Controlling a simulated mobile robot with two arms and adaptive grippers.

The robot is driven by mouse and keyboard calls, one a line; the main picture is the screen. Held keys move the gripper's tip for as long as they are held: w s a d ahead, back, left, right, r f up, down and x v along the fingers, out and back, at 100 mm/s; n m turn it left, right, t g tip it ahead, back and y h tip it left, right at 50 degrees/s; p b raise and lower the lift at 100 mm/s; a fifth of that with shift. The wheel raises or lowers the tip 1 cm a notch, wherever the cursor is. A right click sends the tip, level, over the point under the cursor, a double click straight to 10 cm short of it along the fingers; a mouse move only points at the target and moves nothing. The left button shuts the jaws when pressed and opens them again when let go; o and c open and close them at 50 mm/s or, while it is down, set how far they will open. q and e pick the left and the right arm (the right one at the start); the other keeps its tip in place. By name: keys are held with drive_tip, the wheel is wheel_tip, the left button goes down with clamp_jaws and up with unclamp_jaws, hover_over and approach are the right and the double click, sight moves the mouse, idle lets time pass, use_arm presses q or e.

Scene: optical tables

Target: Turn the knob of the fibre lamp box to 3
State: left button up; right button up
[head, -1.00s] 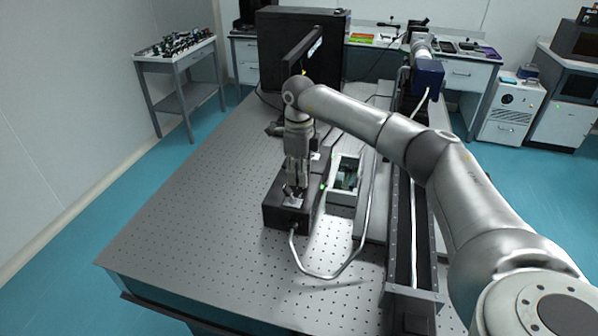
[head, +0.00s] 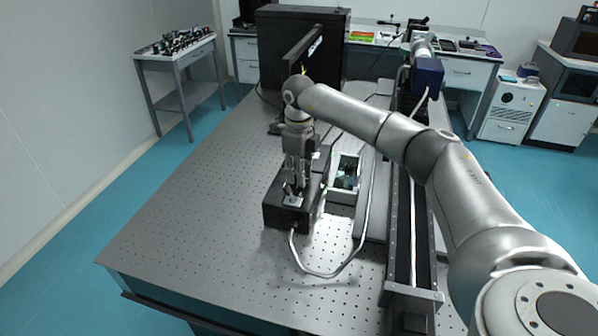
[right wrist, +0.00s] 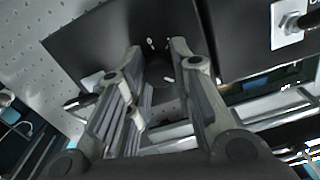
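The fibre lamp box (head: 275,215) is a black box on the perforated optical table, with a grey cable at its front. My right gripper (head: 293,192) points down over its top. In the right wrist view, the dark round knob (right wrist: 159,74) lies between the fingertips of my right gripper (right wrist: 158,62), with a short white mark on it and small white marks on the black panel around it. The fingers stand apart on both sides of the knob; I see no clear contact. The numbers are too small to read. My left gripper is out of view.
A light-framed open box (head: 344,182) stands right of the lamp box, beside a long dark rail (head: 403,230). A grey cable (head: 335,274) loops across the table in front. A monitor (head: 303,48) stands behind. The table's left side (head: 190,215) is clear.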

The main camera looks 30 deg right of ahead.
drive_tip(key=o, duration=0.5)
drive_tip(key=shift+r, duration=0.1)
wheel_tip(320, 180, up, 12)
idle(0.4)
idle(0.4)
